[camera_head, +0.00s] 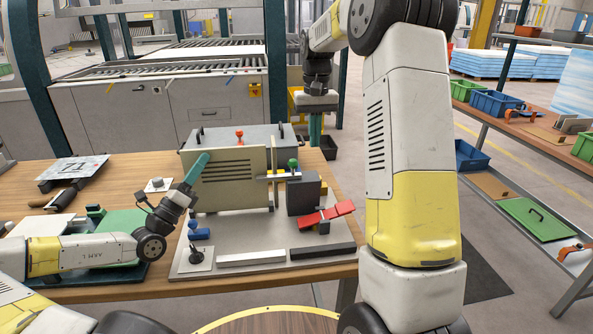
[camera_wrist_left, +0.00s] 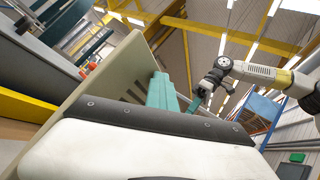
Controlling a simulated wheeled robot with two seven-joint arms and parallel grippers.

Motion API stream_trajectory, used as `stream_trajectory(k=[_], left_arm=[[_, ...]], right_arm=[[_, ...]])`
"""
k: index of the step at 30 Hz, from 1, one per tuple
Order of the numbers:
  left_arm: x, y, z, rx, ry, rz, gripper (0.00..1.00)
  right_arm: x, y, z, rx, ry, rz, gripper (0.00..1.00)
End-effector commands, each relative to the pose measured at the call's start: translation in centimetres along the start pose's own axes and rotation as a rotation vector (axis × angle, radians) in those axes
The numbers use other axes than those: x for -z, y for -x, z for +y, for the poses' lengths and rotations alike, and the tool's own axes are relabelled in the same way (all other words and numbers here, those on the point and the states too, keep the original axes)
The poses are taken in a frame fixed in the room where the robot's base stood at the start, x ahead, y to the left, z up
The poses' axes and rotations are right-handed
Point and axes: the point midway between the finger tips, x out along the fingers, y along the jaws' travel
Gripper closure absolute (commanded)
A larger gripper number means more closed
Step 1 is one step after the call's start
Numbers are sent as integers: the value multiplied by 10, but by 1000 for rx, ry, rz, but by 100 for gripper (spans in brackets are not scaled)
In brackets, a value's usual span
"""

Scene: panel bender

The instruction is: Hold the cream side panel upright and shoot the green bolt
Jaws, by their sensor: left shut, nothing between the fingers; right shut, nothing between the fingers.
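The cream side panel (camera_head: 232,192) stands upright on a grey base plate, with slots in its face; it also shows in the left wrist view (camera_wrist_left: 100,72). My left gripper (camera_head: 203,158) is shut and empty, its teal fingers lying across the panel's near face at the upper left; I cannot tell if they touch. The fingers also show in the left wrist view (camera_wrist_left: 162,90). The green bolt knob (camera_head: 293,163) sits on a pale bar at the panel's right edge, above a dark grey block. My right gripper (camera_head: 315,142) is shut and empty, pointing down behind and right of the knob.
A red lever (camera_head: 327,214) and a small dark joystick (camera_head: 196,254) are on the base plate (camera_head: 240,243). A grey box with a red knob (camera_head: 239,134) stands behind the panel.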

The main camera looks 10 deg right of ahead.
Motion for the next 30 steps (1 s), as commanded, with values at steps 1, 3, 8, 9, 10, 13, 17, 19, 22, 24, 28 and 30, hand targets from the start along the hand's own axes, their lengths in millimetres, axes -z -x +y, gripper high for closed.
stream_trajectory(k=[1, 3, 8, 9, 10, 13, 17, 19, 22, 24, 28, 30], left_arm=[[-4, -1, 0, -3, -3, -7, 100], [-4, 2, -3, -3, -4, -9, 100], [-4, 10, -11, -4, -3, -9, 100], [-4, 12, -13, -3, -3, -9, 100], [-3, 13, -14, -3, -2, -8, 100], [-3, 18, -19, -3, -1, -8, 100], [-3, 24, -25, -4, -1, -9, 100], [-2, 26, -28, -4, -1, -9, 100], [-2, 30, -33, -3, 0, -8, 100], [-2, 33, -36, -3, 0, -8, 100], [-2, 38, -41, -4, -1, -8, 100], [-2, 39, -42, -4, -1, -8, 100]], right_arm=[[0, 0, 0, 0, 0, 0, 100], [0, 0, 0, 0, 0, 0, 100], [0, 0, 0, 0, 0, 0, 100], [0, 0, 0, 0, 0, 0, 100], [0, 0, 0, 0, 0, 0, 100], [0, 0, 0, 0, 0, 0, 100], [0, 0, 0, 0, 0, 0, 100], [0, 0, 0, 0, 0, 0, 100], [0, 0, 0, 0, 0, 0, 100], [0, 0, 0, 0, 0, 0, 100], [0, 0, 0, 0, 0, 0, 100], [0, 0, 0, 0, 0, 0, 100]])
